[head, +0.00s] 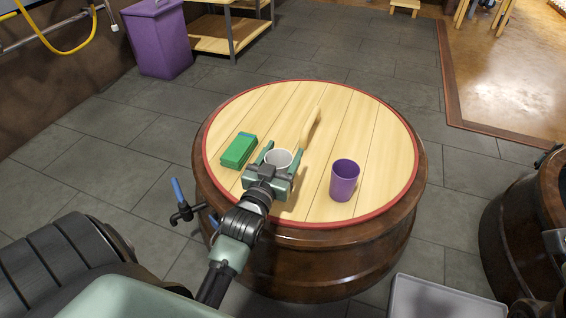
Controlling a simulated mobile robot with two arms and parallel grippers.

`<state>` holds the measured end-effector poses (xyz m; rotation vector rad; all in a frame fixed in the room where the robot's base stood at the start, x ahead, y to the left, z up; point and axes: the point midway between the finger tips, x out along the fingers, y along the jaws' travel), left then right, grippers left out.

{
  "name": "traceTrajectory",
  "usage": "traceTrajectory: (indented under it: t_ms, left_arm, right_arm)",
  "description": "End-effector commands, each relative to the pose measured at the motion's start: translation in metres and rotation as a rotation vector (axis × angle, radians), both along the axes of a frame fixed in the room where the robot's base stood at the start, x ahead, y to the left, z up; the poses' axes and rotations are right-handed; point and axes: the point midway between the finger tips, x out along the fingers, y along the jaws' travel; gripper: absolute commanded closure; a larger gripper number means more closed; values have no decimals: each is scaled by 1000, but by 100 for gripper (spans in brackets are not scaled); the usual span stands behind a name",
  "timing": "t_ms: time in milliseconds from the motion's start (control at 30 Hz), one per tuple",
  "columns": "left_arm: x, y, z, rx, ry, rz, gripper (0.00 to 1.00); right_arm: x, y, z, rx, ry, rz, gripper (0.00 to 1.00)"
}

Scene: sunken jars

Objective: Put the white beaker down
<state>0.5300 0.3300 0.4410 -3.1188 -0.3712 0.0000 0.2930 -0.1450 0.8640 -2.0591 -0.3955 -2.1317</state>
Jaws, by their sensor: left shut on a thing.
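The white beaker (278,158) is between the jaws of my left gripper (283,158), over the near middle of the round wooden barrel top (290,105). The gripper is shut on it. The beaker looks upright with its open rim facing up. The gripper hides its lower part, so I cannot tell whether its base touches the top.
A green box (238,150) lies left of the beaker. A purple cup (344,180) stands to the right. A light wooden piece (312,127) is just behind the gripper. The far part of the top is clear. A red rim rings it.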

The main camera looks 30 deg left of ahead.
Motion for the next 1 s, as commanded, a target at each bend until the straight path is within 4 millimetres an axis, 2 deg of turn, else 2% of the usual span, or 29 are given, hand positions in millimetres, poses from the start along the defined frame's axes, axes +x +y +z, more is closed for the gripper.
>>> traceTrajectory:
  t_ms: [33,100,500,533,600,1000]
  left_arm:
    - [0,0,-12,0,2,0,89]
    - [0,0,-15,0,1,0,89]
    - [0,0,-18,-1,0,0,89]
    - [0,0,-18,-1,0,0,33]
    - [0,0,-17,-1,0,0,17]
    - [0,0,-13,0,-1,0,17]
  right_arm:
    - [-2,0,-2,0,-17,-1,17]
    - [-3,1,1,-1,-25,-1,17]
    - [-3,1,3,-2,-26,-1,17]
    - [-3,1,4,-2,-26,-1,17]
    - [-3,1,3,-2,-26,-1,17]
    - [-3,1,4,-2,-26,-1,17]
